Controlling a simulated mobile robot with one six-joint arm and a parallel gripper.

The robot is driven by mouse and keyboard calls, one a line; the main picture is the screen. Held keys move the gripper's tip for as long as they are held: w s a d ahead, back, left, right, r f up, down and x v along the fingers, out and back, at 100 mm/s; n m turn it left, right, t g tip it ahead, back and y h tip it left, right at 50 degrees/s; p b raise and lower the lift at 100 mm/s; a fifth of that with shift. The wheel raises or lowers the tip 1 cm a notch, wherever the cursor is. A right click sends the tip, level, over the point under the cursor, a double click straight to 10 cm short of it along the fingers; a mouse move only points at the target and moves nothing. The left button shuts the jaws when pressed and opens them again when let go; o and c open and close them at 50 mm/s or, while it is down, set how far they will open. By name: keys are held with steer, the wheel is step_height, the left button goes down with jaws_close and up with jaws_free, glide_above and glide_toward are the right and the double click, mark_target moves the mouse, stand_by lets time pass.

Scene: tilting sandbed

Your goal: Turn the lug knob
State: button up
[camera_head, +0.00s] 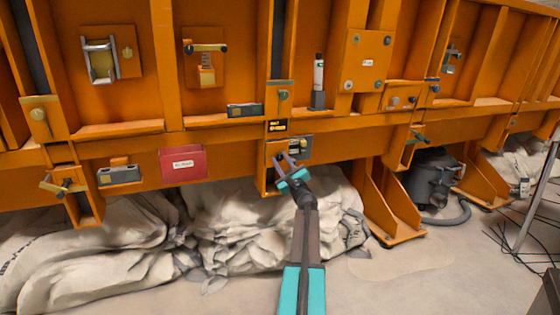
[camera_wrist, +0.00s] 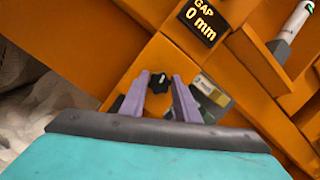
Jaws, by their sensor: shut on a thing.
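The lug knob (camera_wrist: 158,83) is small, black and lobed, and sits on an orange panel in the wrist view. The two purple fingers of my gripper (camera_wrist: 161,77) stand on either side of it and are shut on it. In the head view my gripper (camera_head: 284,160) reaches the lower orange beam, and its fingers and wrist hide the knob there. A black display (camera_wrist: 198,20) above the knob reads "GAP 0 mm"; it also shows in the head view (camera_head: 277,126), too small to read.
A grey latch-like fitting (camera_head: 298,148) is close to the right of my gripper. A red box (camera_head: 183,163) is on the beam to the left. Beige sacks (camera_head: 250,235) lie below. A dark canister vacuum (camera_head: 432,180) stands at the right, with open floor before it.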

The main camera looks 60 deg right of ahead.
steer(key=shift+w+a+m, duration=0.15)
steer(key=shift+m, duration=0.15)
steer(key=o, duration=1)
steer(key=shift+c, duration=0.2)
steer(key=shift+p+v, duration=0.4)
steer(key=shift+v, duration=0.85)
steer(key=p+v, duration=0.2)
steer(key=v, duration=0.9)
steer(key=shift+s+p, duration=0.2)
steer(key=shift+p, duration=0.1)
steer(key=shift+f, duration=0.1)
